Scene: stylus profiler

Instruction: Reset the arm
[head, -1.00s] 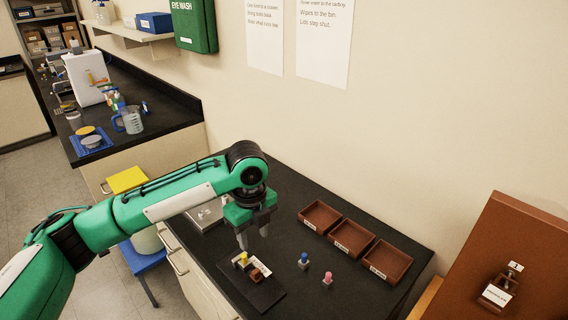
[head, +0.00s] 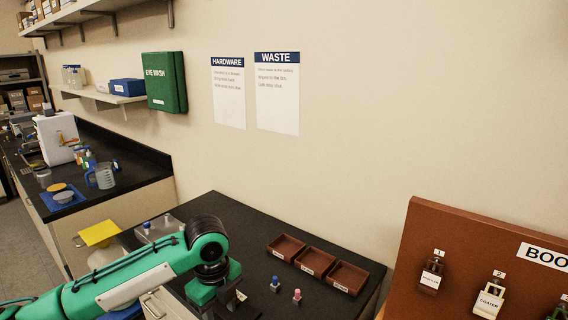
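My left arm comes in from the lower left, and its gripper (head: 222,304) hangs over the black bench at the bottom edge of the head view. The fingers are mostly cut off, so their opening and anything between them cannot be told. The small instrument on the dark plate below the gripper is out of view or hidden. A blue-topped piece (head: 275,284) and a pink-topped piece (head: 297,296) stand on the bench, right of the gripper. My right gripper is not in view.
Three brown trays (head: 285,247) stand in a row toward the wall. A clear tray (head: 158,229) lies behind my arm, with a blue-topped piece (head: 147,227) there. A brown board with hanging labelled locks (head: 430,280) rises at right. The bench (head: 235,225) between the arm and wall is clear.

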